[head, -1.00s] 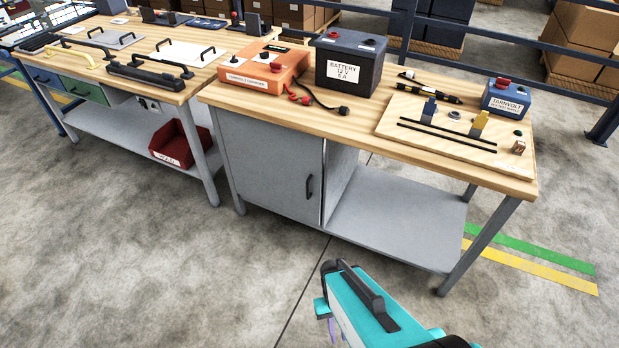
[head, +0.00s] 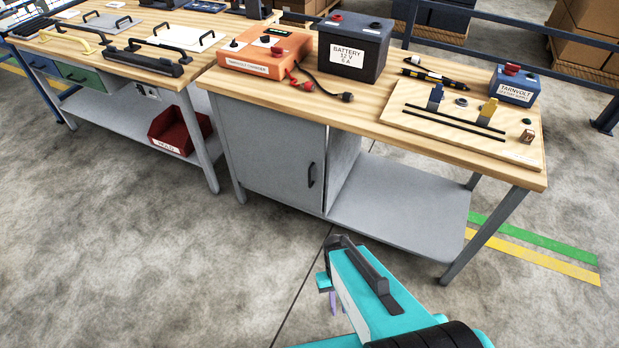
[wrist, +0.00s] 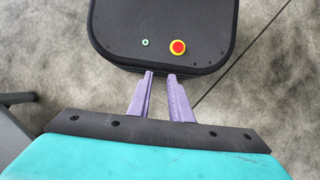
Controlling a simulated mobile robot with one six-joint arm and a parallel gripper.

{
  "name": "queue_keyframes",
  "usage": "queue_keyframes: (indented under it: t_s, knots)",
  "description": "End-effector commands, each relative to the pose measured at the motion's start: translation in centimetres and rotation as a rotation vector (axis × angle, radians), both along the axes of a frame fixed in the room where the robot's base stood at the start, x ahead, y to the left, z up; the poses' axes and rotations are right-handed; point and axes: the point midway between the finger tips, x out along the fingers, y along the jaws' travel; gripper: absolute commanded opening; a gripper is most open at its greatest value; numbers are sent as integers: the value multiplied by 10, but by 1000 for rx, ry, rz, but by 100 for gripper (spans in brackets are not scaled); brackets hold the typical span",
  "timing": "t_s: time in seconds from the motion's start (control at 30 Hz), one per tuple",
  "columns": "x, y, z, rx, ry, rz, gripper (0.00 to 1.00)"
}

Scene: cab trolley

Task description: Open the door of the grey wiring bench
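The grey wiring bench has a wooden top and a grey cabinet under its left half. The cabinet's flat grey door (head: 262,150) looks shut. A black upright handle (head: 311,174) sits near the door's right edge. In the head view my gripper (head: 332,302) is low in the picture, in front of the bench and apart from the door, its purple fingers mostly hidden behind my teal arm. In the wrist view my gripper (wrist: 160,74) has a gap between its two purple fingers, with nothing held. The door is not in the wrist view.
On the top stand an orange charger (head: 268,55), a black battery (head: 354,45), a board (head: 465,130) and a blue Tarnvolt box (head: 515,84). An open shelf (head: 400,205) is right of the cabinet. A second bench with a red bin (head: 180,132) stands left. The floor in front is clear.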

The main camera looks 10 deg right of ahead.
Motion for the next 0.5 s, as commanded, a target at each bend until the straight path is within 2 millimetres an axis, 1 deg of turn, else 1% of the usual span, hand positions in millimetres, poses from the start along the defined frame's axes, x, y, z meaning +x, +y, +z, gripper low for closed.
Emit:
queue_keyframes:
  t_s: [0.03, 0.17, 0.2, 0.33, 0.5]
  knots:
    - [15, 0, -7, -1, -21, -4, 18]
    - [54, 1, -10, -3, -78, -8, 18]
    - [67, 1, -10, -3, -97, -8, 18]
    - [109, 1, -8, -5, -160, -11, 18]
    - [163, 1, 0, -7, -242, -14, 18]
